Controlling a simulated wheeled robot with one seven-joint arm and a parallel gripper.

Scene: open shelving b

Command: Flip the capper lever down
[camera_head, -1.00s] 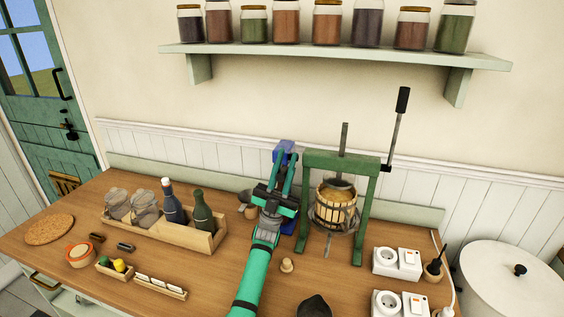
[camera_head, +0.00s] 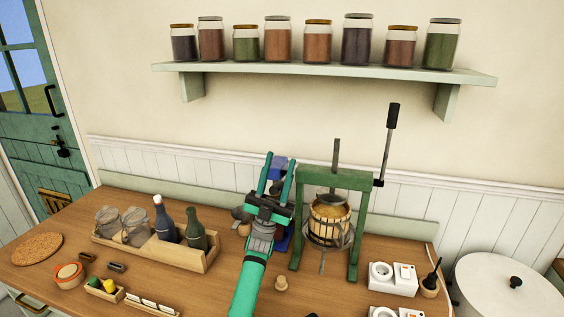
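A blue device (camera_head: 277,168), which looks like the capper, stands on the counter left of the green press. My gripper and its arm hide most of it, and I cannot make out its lever. My gripper (camera_head: 280,159) is in front of it with its two teal fingers pointing up and spread apart. It looks open and empty. I cannot tell whether a finger touches the blue device. A long lever with a black grip (camera_head: 393,116) stands upright at the right side of the green press frame (camera_head: 336,179).
A wooden crate (camera_head: 185,256) with jars and two bottles stands left of my arm. A slatted basket (camera_head: 329,226) sits in the press. White socket boxes (camera_head: 392,278) are at the right. A jar shelf (camera_head: 325,73) hangs above.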

